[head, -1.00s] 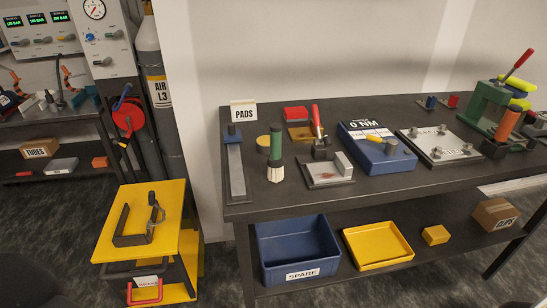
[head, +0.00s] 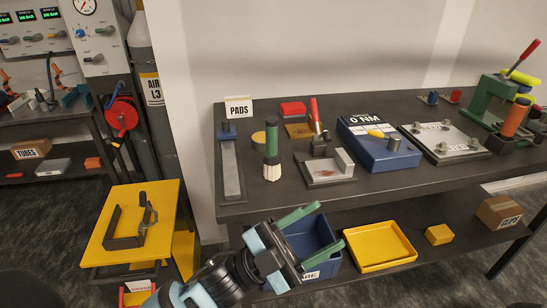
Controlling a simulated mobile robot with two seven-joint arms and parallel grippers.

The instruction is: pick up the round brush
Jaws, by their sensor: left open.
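The round brush (head: 271,153) stands upright on the bench top (head: 245,205), bristles down, with a green handle, a dark top and pale bristles. It is left of the metal plate with a grey block (head: 326,168). My left gripper (head: 328,227) is in front of and below the bench's front edge, to the lower right of the brush. Its two green fingers are spread apart with nothing between them. It covers part of the blue bin (head: 303,238) on the lower shelf. My right gripper is not in view.
A long grey bar with a blue end (head: 231,165) lies left of the brush, and a yellow round piece (head: 259,138) is behind it. A blue torque box (head: 378,148) stands to the right. A yellow tray (head: 380,247) is on the lower shelf.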

